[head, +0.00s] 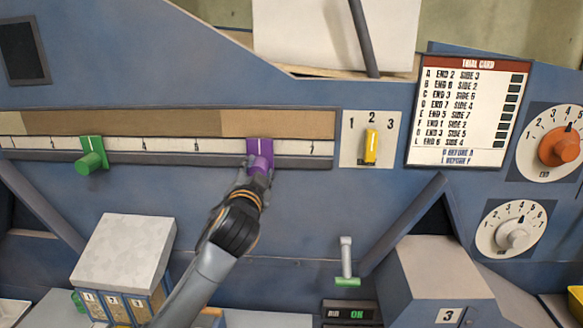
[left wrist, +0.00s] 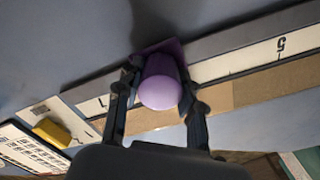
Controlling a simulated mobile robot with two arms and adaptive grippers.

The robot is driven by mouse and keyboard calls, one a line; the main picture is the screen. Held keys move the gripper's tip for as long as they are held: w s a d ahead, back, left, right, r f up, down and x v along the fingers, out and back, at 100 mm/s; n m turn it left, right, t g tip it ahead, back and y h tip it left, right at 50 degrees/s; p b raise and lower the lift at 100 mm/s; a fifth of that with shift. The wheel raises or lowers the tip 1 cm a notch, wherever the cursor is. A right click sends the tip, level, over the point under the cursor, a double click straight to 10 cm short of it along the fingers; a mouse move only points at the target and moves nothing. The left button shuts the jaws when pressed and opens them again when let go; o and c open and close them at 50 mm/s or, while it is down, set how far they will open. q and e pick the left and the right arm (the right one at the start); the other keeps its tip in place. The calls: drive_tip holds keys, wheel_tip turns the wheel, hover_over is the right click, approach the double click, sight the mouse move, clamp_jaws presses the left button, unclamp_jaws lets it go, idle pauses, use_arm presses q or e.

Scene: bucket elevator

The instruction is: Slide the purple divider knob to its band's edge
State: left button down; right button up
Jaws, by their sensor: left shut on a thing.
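The purple divider knob (head: 260,160) sits on the rail, toward the right end of the white scale strip (head: 220,145). Its purple plate stands up across the strip, near the right end of the tan band (head: 200,124). My left gripper (head: 258,175) comes from below and is shut on the knob. In the left wrist view, the round knob end (left wrist: 160,92) lies between the two fingers (left wrist: 157,98). The scale marks right behind the plate are hidden. My right gripper is not in view.
A green divider knob (head: 91,162) sits on the same rail to the left. A yellow switch (head: 371,145) on a 1-2-3 plate is right of the rail. Below are a small green-tipped lever (head: 347,265) and a grey box (head: 125,250). The trial card (head: 466,112) and dials are at right.

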use_arm(q)
drive_tip(key=a+p, duration=0.1)
drive_tip(key=a, duration=0.8)
drive_tip(key=c, duration=0.8)
unclamp_jaws()
drive_tip(key=shift+d, duration=0.1)
drive_tip(key=s, duration=1.2)
drive_tip(key=shift+f, duration=0.1)
